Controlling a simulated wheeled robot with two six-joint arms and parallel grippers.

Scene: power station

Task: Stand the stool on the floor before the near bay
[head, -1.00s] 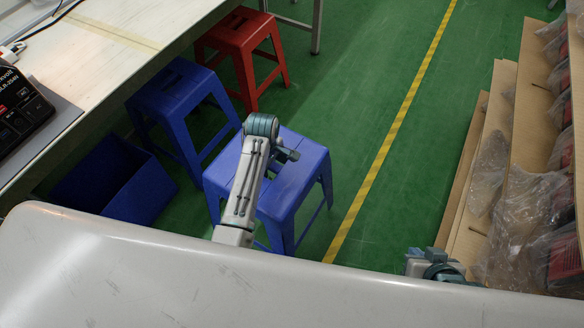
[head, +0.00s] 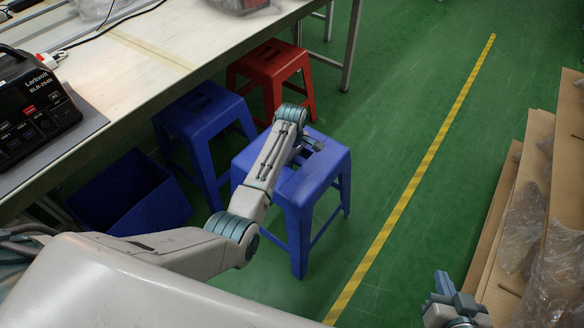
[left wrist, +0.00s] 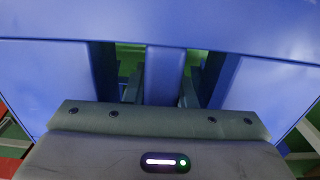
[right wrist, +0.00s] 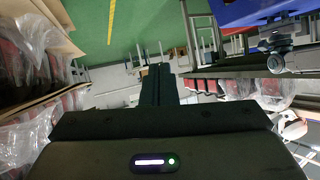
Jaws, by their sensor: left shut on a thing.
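The held blue stool (head: 326,166) is upright in the head view, beside the bench. My left gripper (head: 308,146) is shut on the middle of its seat. In the left wrist view the blue seat (left wrist: 230,30) fills the picture, with my left gripper's fingers (left wrist: 160,88) in the slots either side of a blue strip. I cannot tell whether the stool's feet touch the floor. My right gripper (head: 445,285) is empty, low at the right; its fingers (right wrist: 158,85) look closed together in the right wrist view. No bay is clearly marked.
A second blue stool (head: 200,115) and a red stool (head: 270,68) stand at the bench (head: 150,50). A blue bin (head: 125,195) lies beneath it. A yellow-striped line (head: 420,170) crosses the green floor. Shelving with cardboard (head: 520,200) and plastic is at right; floor between is clear.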

